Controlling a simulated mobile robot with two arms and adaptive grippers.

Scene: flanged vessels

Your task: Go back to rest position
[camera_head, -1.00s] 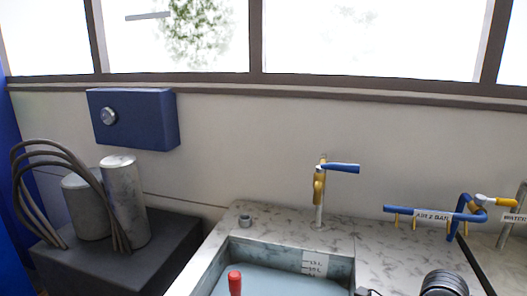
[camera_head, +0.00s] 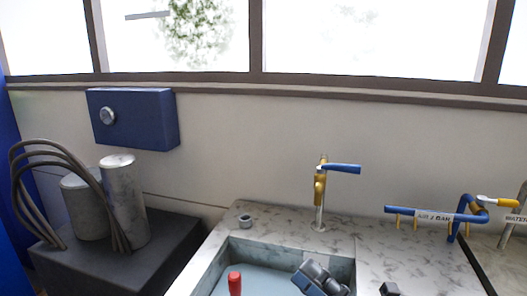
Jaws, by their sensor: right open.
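My right gripper (camera_head: 324,279) shows at the bottom edge, in front of the sink's right wall. It is a dark grey and blue shape, cut off below. It is open, and nothing shows held in it. A small dark block (camera_head: 390,289) shows to its right at the bottom edge; I cannot tell whether it is part of my arm. My left gripper is not in view.
The sink (camera_head: 230,262) holds an upright red object (camera_head: 235,284). A tap with a blue lever (camera_head: 341,168) stands behind. Blue labelled pipes (camera_head: 432,216) are at right. Metal cylinders (camera_head: 125,205) with hoses stand at left. A blue box (camera_head: 150,120) hangs on the wall.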

